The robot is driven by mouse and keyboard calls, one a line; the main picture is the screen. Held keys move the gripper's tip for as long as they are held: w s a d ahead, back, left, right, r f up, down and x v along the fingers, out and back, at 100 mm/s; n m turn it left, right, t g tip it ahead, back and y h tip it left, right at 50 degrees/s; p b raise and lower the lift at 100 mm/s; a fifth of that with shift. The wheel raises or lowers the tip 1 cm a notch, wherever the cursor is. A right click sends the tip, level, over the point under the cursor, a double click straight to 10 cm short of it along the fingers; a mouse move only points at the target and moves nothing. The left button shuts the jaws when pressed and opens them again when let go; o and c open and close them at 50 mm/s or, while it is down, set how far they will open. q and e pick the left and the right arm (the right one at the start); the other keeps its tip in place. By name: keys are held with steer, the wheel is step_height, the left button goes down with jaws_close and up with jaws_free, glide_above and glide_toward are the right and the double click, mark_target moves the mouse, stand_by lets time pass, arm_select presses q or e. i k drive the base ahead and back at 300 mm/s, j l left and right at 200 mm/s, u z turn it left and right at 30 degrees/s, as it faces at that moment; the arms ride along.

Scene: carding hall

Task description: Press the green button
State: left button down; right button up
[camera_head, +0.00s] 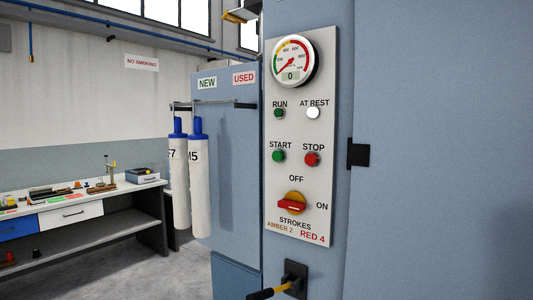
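The green button (279,156) sits on the pale control panel (325,140), under the label START. A red button (312,159) labelled STOP is to its right. Above them are a dark green RUN lamp (279,113) and a white AT REST lamp (313,113). A red rotary switch (291,205) on a yellow plate is below, between the labels OFF and ON. A round gauge (294,62) at the top of the panel has a display reading 0. Neither of my grippers is in view.
A yellow-and-black handle (272,292) sticks out below the panel. A black latch (358,154) is on the blue cabinet (430,160) at right. Two white cylinders with blue tops (199,185) hang at left. A workbench (85,215) with tools stands far left.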

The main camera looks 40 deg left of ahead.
mark_target(278, 155)
steer(key=i+j, duration=0.15)
steer(key=j, duration=0.2)
steer(key=i+j, duration=0.2)
steer(key=j, duration=0.15)
steer(key=i+j, duration=0.15)
steer(key=j, duration=0.25)
steer(key=i+j, duration=0.2)
steer(key=j, duration=0.15)
steer(key=i+j, duration=0.15)
steer(key=j, duration=0.2)
